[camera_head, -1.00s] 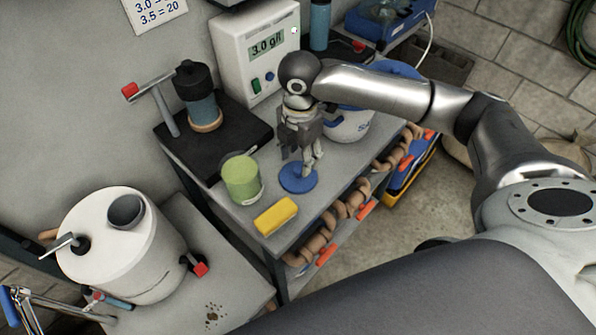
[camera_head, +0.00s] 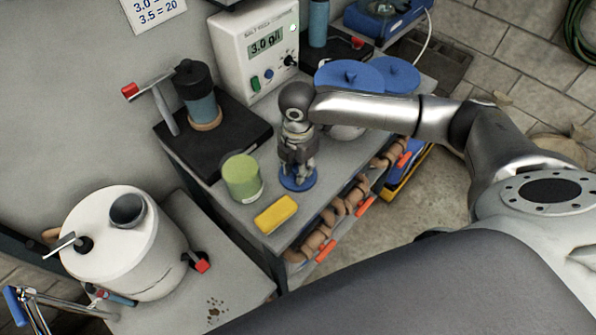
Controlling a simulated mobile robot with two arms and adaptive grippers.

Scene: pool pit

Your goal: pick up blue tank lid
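A small round blue lid (camera_head: 286,184) lies flat on the grey bench top, beside a green pot. My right gripper (camera_head: 298,177) points down right over this lid, with its fingertips at the lid's middle. The fingers overlap in this view, so I cannot tell whether they are closed on it. A larger blue lid with a knob (camera_head: 349,75) sits behind my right arm, with another blue round top (camera_head: 396,74) beside it. The white container below them is mostly hidden by my arm. My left gripper is not in view.
The green pot (camera_head: 243,180) and a yellow block (camera_head: 276,214) stand close to the gripper. A white meter (camera_head: 257,55) and a black-based device (camera_head: 203,105) stand behind. A white tank (camera_head: 125,250) is at the left. Brown rolls hang along the bench's front edge.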

